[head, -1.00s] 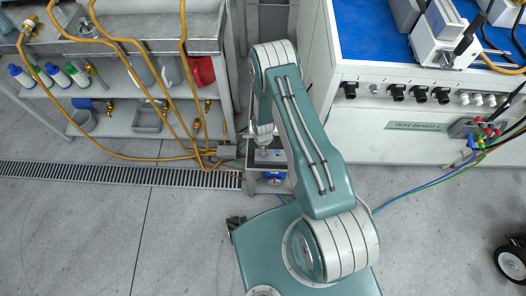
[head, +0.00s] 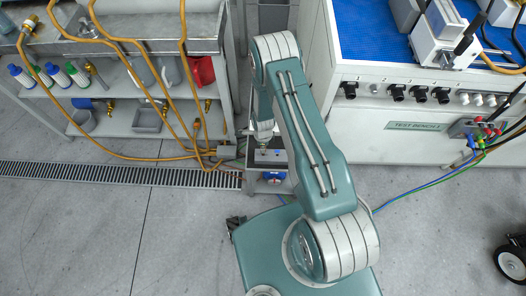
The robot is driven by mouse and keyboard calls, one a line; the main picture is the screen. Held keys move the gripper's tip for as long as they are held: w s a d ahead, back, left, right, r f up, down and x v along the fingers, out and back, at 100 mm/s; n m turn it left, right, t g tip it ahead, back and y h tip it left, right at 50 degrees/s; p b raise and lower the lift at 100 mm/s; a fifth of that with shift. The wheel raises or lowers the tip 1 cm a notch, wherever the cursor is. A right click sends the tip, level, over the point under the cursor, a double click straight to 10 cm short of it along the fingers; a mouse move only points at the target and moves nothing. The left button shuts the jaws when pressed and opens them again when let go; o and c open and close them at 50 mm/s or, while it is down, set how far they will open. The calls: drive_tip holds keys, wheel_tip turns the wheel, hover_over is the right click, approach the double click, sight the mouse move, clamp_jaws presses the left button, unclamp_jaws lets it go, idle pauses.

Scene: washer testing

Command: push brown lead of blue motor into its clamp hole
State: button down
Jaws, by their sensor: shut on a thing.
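My gripper (head: 264,148) is small in the head view and partly hidden by my own arm. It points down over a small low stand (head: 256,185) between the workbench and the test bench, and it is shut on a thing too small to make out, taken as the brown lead. A round blue part with some red (head: 273,178) shows on the stand below the gripper; I cannot tell whether it is the blue motor. The clamp hole cannot be made out, nor whether the lead is in it.
The white test bench (head: 400,160) stands close on the right, with blue and green leads running from its side to the floor. A metal shelf bench (head: 150,60) with hanging orange hoses (head: 186,60) stands on the left.

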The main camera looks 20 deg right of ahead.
drive_tip(key=shift+r, duration=1.1)
idle(0.3)
drive_tip(key=w+r+n, duration=0.3)
drive_tip(key=r+n, duration=0.7)
drive_tip(key=r, duration=0.3)
drive_tip(key=w+r+n, duration=0.2)
drive_tip(key=r+n, duration=0.9)
drive_tip(key=r, duration=0.3)
drive_tip(key=shift+w+d+n, duration=0.25)
drive_tip(key=shift+w+n, duration=0.05)
drive_tip(key=shift+w, duration=0.1)
drive_tip(key=shift+s+f, duration=0.1)
drive_tip(key=shift+s, duration=0.05)
